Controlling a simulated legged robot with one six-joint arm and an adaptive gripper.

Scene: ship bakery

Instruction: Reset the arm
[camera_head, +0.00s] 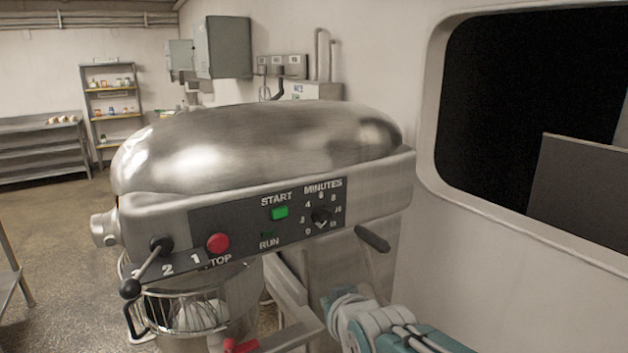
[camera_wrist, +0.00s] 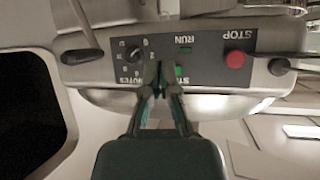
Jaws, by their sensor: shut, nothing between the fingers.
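My gripper (camera_wrist: 159,68) shows in the wrist view, its two dark fingers in front of the mixer's control panel (camera_wrist: 205,62). It is shut with nothing held. The fingertips overlap the panel between the timer dial (camera_wrist: 135,53) and the green start button (camera_wrist: 180,71); I cannot tell if they touch it. The wrist view shows the panel upside down. In the head view, part of my teal and grey arm (camera_head: 385,328) is at the bottom, right of the big metal mixer (camera_head: 260,145). The gripper's fingers cannot be made out there.
The mixer's red stop button (camera_head: 218,243), black-knobbed lever (camera_head: 148,268) and wire bowl guard (camera_head: 190,303) are at its left. A dark lever (camera_head: 372,239) sticks out near my arm. A wall with a dark window (camera_head: 500,110) closes the right. Open floor (camera_head: 60,225) lies left.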

